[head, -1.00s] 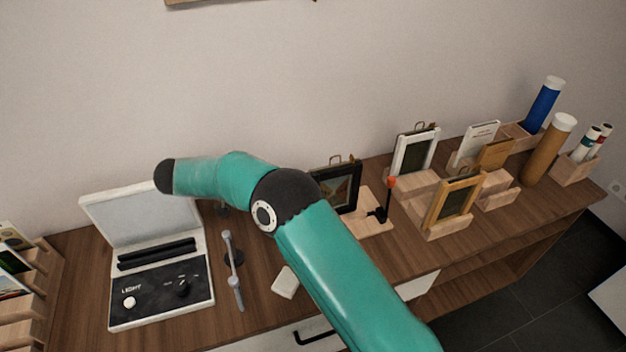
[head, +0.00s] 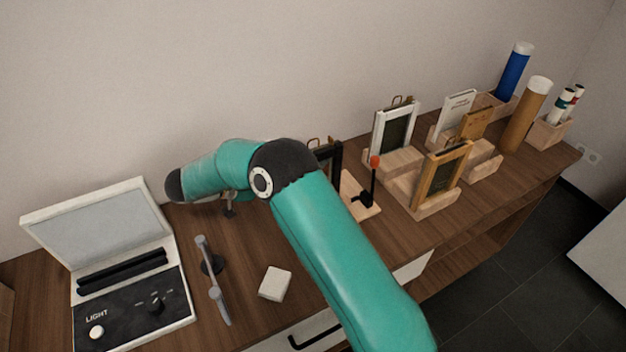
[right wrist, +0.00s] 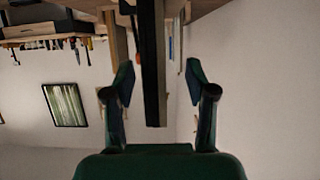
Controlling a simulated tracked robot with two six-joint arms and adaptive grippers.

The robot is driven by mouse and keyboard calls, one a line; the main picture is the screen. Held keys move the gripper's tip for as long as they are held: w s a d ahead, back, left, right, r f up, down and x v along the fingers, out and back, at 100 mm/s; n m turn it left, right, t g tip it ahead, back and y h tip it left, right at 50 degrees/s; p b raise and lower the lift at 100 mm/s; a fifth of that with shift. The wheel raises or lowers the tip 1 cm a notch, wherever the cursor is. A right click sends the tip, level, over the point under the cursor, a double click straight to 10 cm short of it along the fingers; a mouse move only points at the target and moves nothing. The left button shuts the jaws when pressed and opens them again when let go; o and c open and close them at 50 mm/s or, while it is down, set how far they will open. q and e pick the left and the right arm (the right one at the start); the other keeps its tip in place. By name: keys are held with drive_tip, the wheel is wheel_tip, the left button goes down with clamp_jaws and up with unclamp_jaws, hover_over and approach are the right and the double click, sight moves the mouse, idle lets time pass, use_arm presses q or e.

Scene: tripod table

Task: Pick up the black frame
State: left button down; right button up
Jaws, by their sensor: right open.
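The black frame (head: 336,158) stands upright on a pale wooden stand (head: 350,187) on the table, largely hidden behind my right arm in the head view. In the right wrist view the black frame (right wrist: 154,95) shows edge-on as a dark upright bar. My right gripper (right wrist: 162,88) is open, with one finger on each side of the bar and a visible gap on both sides. My right gripper is hidden by its own arm in the head view. My left gripper is in neither view.
A black lever with an orange tip (head: 374,162) stands right beside the frame. A white frame (head: 394,128) and a wooden frame (head: 440,175) stand to the right. A light box (head: 130,300), grey tool (head: 211,280) and white block (head: 275,282) lie left.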

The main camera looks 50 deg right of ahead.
drive_tip(key=x, duration=0.2)
drive_tip(key=p+x, duration=0.1)
drive_tip(key=x, duration=0.3)
drive_tip(key=shift+s+d+r, duration=0.1)
drive_tip(key=shift+s+r, duration=0.1)
drive_tip(key=shift+s, duration=0.15)
drive_tip(key=shift+s+d+f, duration=0.1)
drive_tip(key=shift+d+f, duration=0.15)
drive_tip(key=shift+d, duration=0.15)
clamp_jaws()
